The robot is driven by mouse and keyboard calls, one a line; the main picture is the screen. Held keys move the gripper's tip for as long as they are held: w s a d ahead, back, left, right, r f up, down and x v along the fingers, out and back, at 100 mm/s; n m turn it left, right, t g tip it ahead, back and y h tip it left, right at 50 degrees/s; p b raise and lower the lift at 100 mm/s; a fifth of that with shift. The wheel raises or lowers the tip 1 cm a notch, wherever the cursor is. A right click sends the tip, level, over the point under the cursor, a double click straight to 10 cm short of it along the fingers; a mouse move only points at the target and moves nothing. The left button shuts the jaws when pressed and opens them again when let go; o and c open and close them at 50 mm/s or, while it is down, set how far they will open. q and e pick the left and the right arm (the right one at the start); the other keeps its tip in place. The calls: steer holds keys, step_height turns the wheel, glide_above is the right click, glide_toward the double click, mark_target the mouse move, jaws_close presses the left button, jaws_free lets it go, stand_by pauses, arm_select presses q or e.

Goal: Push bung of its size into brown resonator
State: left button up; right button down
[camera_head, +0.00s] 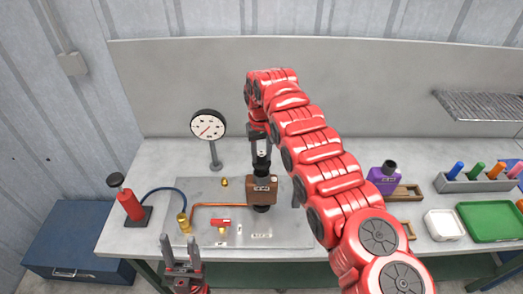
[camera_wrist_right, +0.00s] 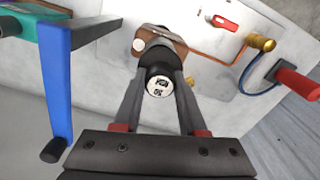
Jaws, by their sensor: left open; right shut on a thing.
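The brown resonator (camera_head: 262,190) stands upright on the grey plate in the middle of the bench, with a label on its front and black necks above and below. It also shows in the wrist view (camera_wrist_right: 176,42), beyond the fingers. My right gripper (camera_head: 261,160) is above it, pointing down. Its fingers are shut on a black bung (camera_wrist_right: 158,83) with a white marked end face. The bung is in line with the upper neck; how deep it sits in it I cannot tell. My left gripper (camera_head: 181,256) is open and empty at the front edge, apart from the resonator.
A dial gauge (camera_head: 208,125) stands behind left. A red hand pump (camera_head: 131,205), copper pipe (camera_head: 215,205) and red valve (camera_head: 221,222) lie left. A purple resonator (camera_head: 381,180), peg rack (camera_head: 480,180), white tray (camera_head: 444,225) and green tray (camera_head: 490,220) are right.

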mark_target(262, 164)
steer(key=shift+f, duration=1.45)
steer(key=shift+b, duration=0.4)
steer(key=shift+b, duration=0.3)
stand_by(0.8)
steer(key=shift+b, duration=0.4)
steer(key=shift+f+b, duration=0.4)
steer(key=shift+f, duration=0.2)
steer(key=shift+c, duration=1.9)
jaws_free()
